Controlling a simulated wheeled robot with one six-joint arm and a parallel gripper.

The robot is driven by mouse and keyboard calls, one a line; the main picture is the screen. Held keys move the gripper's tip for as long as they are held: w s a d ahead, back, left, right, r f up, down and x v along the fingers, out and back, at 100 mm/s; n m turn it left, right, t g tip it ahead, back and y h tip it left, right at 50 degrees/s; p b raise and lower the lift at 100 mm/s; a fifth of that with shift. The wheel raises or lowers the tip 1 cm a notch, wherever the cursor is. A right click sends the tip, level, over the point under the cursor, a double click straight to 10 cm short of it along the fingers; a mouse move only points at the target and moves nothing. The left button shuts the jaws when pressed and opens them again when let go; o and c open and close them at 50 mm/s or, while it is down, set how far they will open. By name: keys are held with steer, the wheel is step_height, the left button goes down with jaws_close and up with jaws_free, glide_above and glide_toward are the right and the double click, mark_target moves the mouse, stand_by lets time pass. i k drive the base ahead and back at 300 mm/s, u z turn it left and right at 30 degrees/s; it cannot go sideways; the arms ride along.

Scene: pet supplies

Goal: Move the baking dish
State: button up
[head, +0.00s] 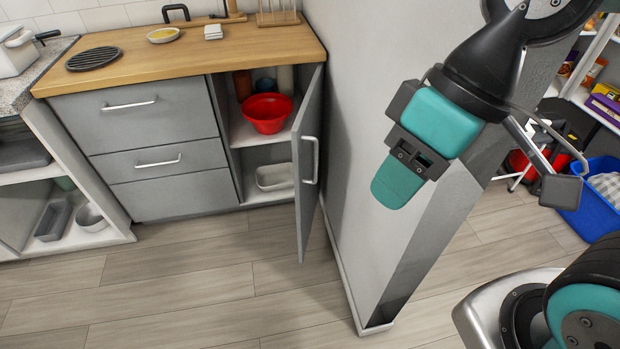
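A pale rectangular dish (274,177), which looks like the baking dish, sits on the bottom shelf of the open grey cabinet. The cabinet door (309,160) stands swung open on its right side, with the handle facing right. My gripper (402,178) hangs in the upper right, in front of the wall end and far to the right of the dish. It touches nothing I can see. Its fingers are not clearly separable at this angle, so its opening cannot be told.
A red bowl (268,112) is on the shelf above the dish. Left shelves hold a grey loaf pan (53,220) and a round pan (91,217). The wall end (375,240) stands between the cabinet and a blue bin (597,205). The floor (200,285) before the cabinet is clear.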

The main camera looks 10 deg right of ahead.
mark_target(280, 176)
steer(key=u, duration=0.15)
steer(key=k, duration=0.2)
steer(key=u, duration=1)
steer(key=k, duration=1.1)
steer(key=u, duration=0.95)
steer(key=i, duration=1.25)
steer(key=z, duration=0.35)
steer(key=i, duration=1.65)
steer(key=z, duration=1.25)
steer(key=i, duration=1.2)
steer(key=z, duration=1.2)
steer(key=i, duration=0.3)
steer(key=z, duration=0.05)
